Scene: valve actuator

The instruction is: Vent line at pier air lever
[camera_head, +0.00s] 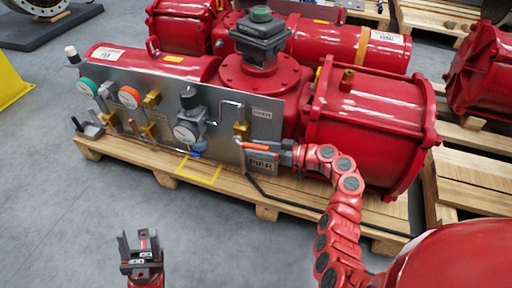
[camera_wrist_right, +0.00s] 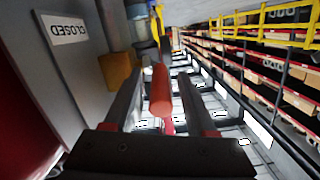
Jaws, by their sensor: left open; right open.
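The pier air lever (camera_head: 257,147) has an orange-red handle and sits on the grey panel (camera_head: 230,105), just above the PIER plate (camera_head: 260,165). My right gripper (camera_head: 284,153) is at the lever's right end. In the right wrist view the orange-red handle (camera_wrist_right: 161,92) lies between the two spread fingers, with a gap visible on each side. Whether a finger touches it I cannot tell. A brass valve body (camera_wrist_right: 117,70) is beside the left finger. My left gripper (camera_head: 139,250) is open and empty above the floor, well away from the panel.
The red actuator (camera_head: 370,125) stands on a wooden pallet (camera_head: 290,203) behind the panel. Gauges, a regulator (camera_head: 190,115) and other brass valves are left of the lever. A sign reading CLOSED (camera_wrist_right: 65,28) shows in the wrist view. The floor at front left is clear.

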